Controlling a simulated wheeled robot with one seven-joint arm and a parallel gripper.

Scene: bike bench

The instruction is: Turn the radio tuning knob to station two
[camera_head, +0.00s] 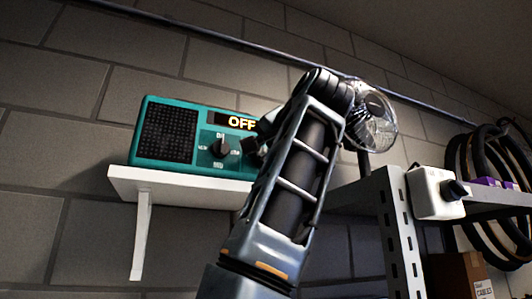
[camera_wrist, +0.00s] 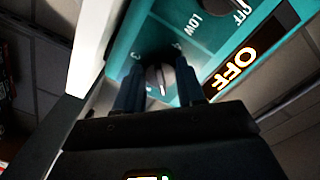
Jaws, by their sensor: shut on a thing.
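The teal radio (camera_head: 175,155) stands on a white wall shelf, its display (camera_head: 240,123) reading OFF. In the wrist view, the grey tuning knob (camera_wrist: 161,76) sits between the two fingers of my gripper (camera_wrist: 159,88), which is shut on it. A white pointer line shows on the knob's face. A 3 is printed to its left; the other marks around it are mostly covered by the fingers. In the head view my arm hides this knob and the radio's right side.
A second black knob (camera_head: 221,147), with OFF and LOW marks, is on the radio beside the speaker grille. The white shelf (camera_head: 180,186) lies close under the radio. At right are a metal rack (camera_head: 393,220), a white box (camera_head: 433,192), a clear round lamp (camera_head: 374,120) and hanging black tyres (camera_head: 470,165).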

